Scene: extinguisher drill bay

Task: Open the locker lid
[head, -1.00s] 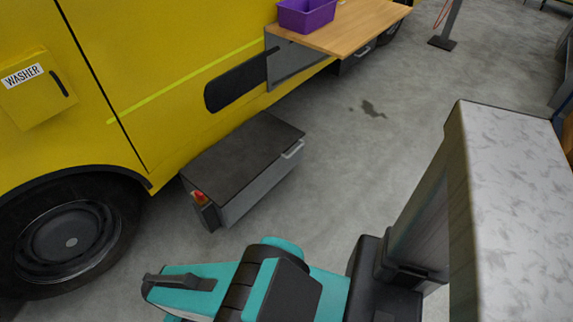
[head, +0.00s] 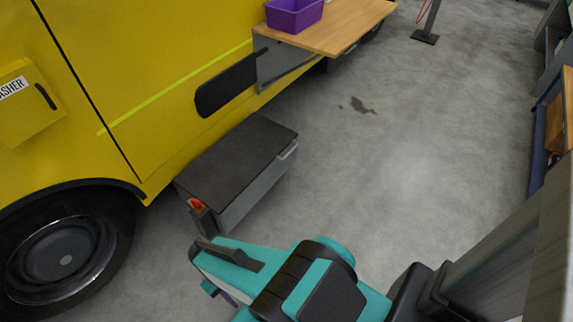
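The locker (head: 255,190) is a low grey box on the floor against the yellow vehicle. Its dark lid (head: 237,155) lies flat and shut on top. A pale bar handle (head: 288,150) shows at the lid's front right edge. A small red part (head: 196,204) sits in a dark housing at the box's near end. My teal and black arm reaches in from the bottom, just in front of the locker in the picture.
The vehicle's wheel (head: 65,258) is left of the locker. A wooden fold-down shelf (head: 345,30) with a purple bin (head: 293,14) juts out beyond it. A post base (head: 425,37) stands at the back. Grey floor (head: 400,150) right of the locker is clear.

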